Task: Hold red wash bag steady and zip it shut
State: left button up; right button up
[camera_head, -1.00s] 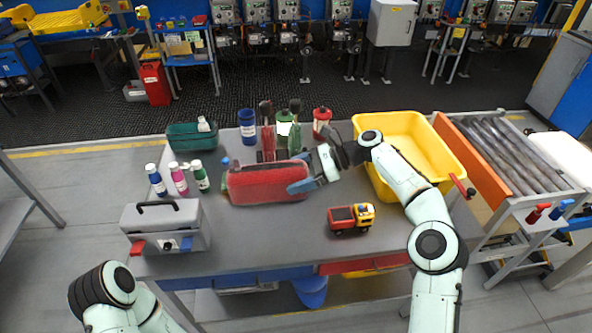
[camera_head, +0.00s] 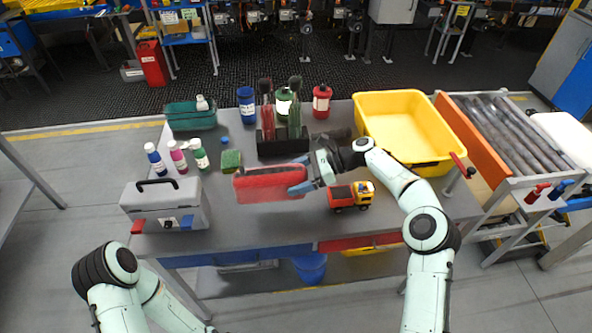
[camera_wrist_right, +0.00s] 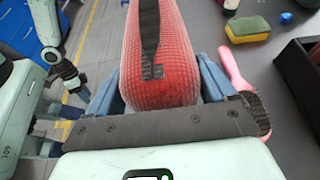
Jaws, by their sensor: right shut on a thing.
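The red wash bag (camera_head: 268,185) lies lengthwise across the middle of the table in the head view. Whether it touches the tabletop is unclear. My right gripper (camera_head: 303,180) is shut on its right end. In the right wrist view, the bag (camera_wrist_right: 160,75) sits between the two blue fingers, with a dark strip along its face; whether its zip is open is unclear. My left arm comes in at the lower left of the head view, its gripper out of frame. The left gripper (camera_wrist_right: 70,80) shows small in the right wrist view, away from the bag; its fingers are unclear.
A toy truck (camera_head: 350,195) is close to my right arm. A grey toolbox (camera_head: 166,204) stands left, a yellow tub (camera_head: 428,165) right. The front table middle is clear.

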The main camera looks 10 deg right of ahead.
jog(key=shift+f, duration=3.65)
jog(key=shift+f, duration=0.25)
jog(key=o, duration=1.1)
jog(key=shift+f, duration=0.15)
jog(key=shift+o, duration=0.2)
jog(key=c, duration=1.1)
jog(key=shift+c, duration=0.2)
